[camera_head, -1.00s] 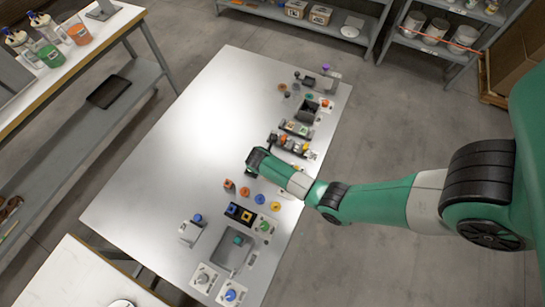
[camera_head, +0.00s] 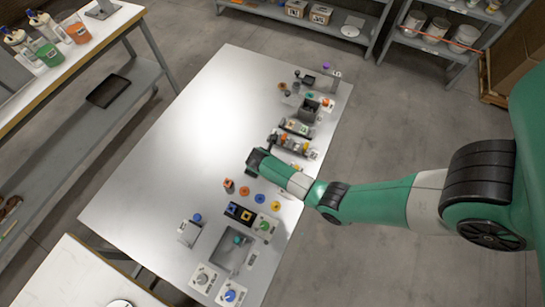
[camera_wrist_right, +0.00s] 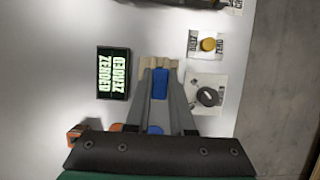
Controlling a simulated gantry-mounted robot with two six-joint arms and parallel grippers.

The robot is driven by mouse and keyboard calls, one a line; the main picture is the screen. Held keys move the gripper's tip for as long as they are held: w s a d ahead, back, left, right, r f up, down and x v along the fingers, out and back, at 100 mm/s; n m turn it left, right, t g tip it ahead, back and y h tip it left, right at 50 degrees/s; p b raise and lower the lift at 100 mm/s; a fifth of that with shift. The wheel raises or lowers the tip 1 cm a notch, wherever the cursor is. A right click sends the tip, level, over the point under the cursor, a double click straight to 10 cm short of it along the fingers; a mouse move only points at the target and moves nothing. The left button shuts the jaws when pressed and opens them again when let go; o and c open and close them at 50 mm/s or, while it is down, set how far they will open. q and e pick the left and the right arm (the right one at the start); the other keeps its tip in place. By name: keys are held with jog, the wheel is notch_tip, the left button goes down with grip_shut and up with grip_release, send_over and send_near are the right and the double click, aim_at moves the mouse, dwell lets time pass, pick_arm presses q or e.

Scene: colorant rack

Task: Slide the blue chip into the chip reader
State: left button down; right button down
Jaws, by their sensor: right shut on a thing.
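My right gripper (camera_wrist_right: 160,84) is shut on a blue chip (camera_wrist_right: 160,82), held between its fingertips in the right wrist view. In the head view the right gripper (camera_head: 257,160) is above the white table, and its own arm hides the chip. A dark screen (camera_wrist_right: 113,73) with green lettering, seemingly "ZEROED", lies left of the fingers. I cannot tell for certain which device is the chip reader. A grey device (camera_head: 189,232) with a blue knob stands near the table's front. My left gripper is not in view.
Orange (camera_head: 244,191) and blue (camera_head: 260,199) discs lie near the gripper. A dark panel (camera_head: 232,211) with blue and yellow squares and a grey tray (camera_head: 230,257) are nearer the front. Racks (camera_head: 291,146) line the right edge. The table's left half is clear.

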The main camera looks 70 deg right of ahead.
jog(key=shift+f+b, duration=0.9)
jog(key=shift+f, duration=0.4)
jog(key=shift+r, duration=0.1)
jog(key=shift+r+p, duration=1.5)
jog(key=shift+p, duration=0.2)
jog(key=shift+f+b, duration=1.2)
jog(key=shift+f, duration=0.35)
jog(key=shift+r, duration=0.1)
jog(key=shift+r+p, duration=1.45)
jog(key=shift+p, duration=0.15)
